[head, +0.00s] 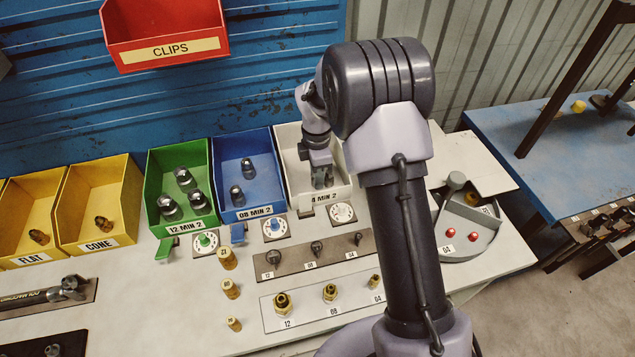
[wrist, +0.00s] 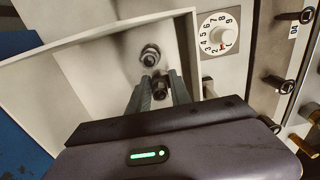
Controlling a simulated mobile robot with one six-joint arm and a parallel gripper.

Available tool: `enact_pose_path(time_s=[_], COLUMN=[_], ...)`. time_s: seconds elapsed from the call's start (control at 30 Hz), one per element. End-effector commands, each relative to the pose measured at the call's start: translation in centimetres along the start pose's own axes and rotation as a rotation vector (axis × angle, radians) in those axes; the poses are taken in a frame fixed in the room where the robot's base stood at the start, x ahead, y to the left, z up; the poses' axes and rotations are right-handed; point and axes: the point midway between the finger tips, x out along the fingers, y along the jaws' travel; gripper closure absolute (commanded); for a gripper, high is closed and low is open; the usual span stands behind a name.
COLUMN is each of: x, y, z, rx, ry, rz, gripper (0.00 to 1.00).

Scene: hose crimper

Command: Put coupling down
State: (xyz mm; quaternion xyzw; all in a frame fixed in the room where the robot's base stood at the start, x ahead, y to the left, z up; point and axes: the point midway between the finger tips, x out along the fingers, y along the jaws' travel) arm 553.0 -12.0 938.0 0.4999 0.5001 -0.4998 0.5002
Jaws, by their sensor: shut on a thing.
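My gripper (head: 321,178) reaches down into the white bin (head: 286,148), whose label partly shows as "4 MIN 2". In the wrist view my gripper (wrist: 159,80) is shut on a small dark coupling (wrist: 160,91), held between the two fingertips. A second, greyer coupling (wrist: 150,56) lies in the white bin (wrist: 95,62) just beyond the fingertips. I cannot tell whether the held coupling touches the bin floor. In the head view the arm hides part of the bin.
The blue bin (head: 272,212) and green bin (head: 177,228) stand left of the white one, with couplings inside. A numbered dial (head: 342,213) sits in front of the white bin. Racks of fittings (head: 320,309) lie nearer. A grey tray (head: 470,245) stands right of my arm.

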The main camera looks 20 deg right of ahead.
Motion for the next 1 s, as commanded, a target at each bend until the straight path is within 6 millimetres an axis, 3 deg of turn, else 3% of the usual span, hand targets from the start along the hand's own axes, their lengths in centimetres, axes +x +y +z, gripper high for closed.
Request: enact_pose_path(time_s=[0.07,0.4,0.43,0.53,0.83,1.0], x=[1.8,2.0,2.0,1.9,1.7,-1.8], y=[0.0,0.0,0.0,0.0,0.0,0.1], z=[0.0,0.0,0.0,0.0,0.0,0.0], rx=[0.0,0.0,0.0,0.0,0.001,0.001], ry=[0.0,0.0,0.0,0.0,0.0,0.0], rz=[-0.001,0.0,0.0,0.0,0.0,0.003], gripper=[1.0,1.0,0.71,0.53,0.53,0.53])
